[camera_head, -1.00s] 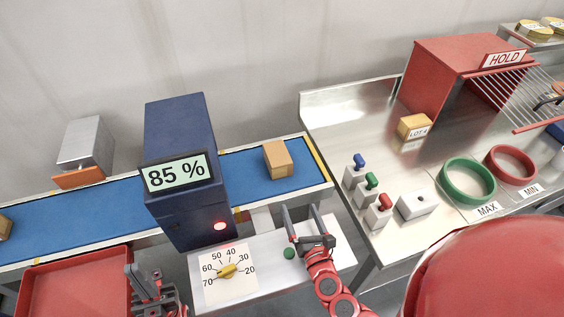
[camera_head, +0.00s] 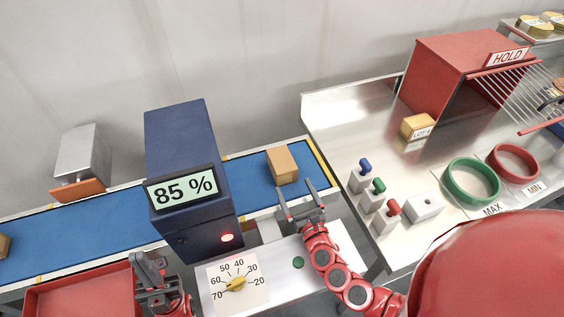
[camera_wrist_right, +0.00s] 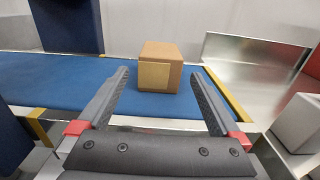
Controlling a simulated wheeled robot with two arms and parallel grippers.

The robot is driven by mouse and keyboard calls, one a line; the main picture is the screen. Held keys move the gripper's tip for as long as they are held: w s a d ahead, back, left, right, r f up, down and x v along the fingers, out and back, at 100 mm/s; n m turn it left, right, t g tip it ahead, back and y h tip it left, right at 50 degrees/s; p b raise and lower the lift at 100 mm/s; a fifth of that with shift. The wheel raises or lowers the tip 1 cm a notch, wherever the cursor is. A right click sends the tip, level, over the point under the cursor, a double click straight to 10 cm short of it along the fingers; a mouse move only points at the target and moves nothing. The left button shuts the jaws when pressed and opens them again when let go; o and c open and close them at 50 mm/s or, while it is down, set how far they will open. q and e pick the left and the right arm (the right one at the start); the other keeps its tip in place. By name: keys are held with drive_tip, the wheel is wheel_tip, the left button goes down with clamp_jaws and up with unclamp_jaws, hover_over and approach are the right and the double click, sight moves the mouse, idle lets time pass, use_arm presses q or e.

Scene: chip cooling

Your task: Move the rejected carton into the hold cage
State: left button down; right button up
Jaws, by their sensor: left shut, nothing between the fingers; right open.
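A brown carton (camera_head: 282,165) sits on the blue conveyor belt near its right end, to the right of the blue scanner box. It also shows in the right wrist view (camera_wrist_right: 160,68), ahead of the fingertips. My right gripper (camera_head: 297,187) is open and empty, just in front of the carton and apart from it. My left gripper (camera_head: 147,262) is shut and empty, in front of the scanner near the red tray. The red hold cage (camera_head: 440,68), with a HOLD sign and a barred front, stands at the back right on the steel table.
The scanner (camera_head: 180,130) shows 85 % and a red lamp. A dial (camera_head: 236,284) and a green button (camera_head: 298,263) lie in front. A red tray (camera_head: 80,295) is at lower left.

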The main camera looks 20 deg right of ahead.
sight(287, 175)
drive_tip(key=w, duration=0.6)
drive_tip(key=shift+w+a+p, duration=0.1)
drive_tip(key=shift+a+p, duration=0.1)
drive_tip(key=shift+p, duration=0.15)
drive_tip(key=shift+w+d+f, duration=0.1)
drive_tip(key=shift+w+f, duration=0.05)
drive_tip(key=shift+w, duration=1.3)
drive_tip(key=shift+w+f, duration=0.15)
drive_tip(key=shift+w, duration=1.3)
drive_tip(key=c, duration=1.5)
drive_tip(key=shift+o, duration=0.2)
drive_tip(key=shift+r, duration=0.2)
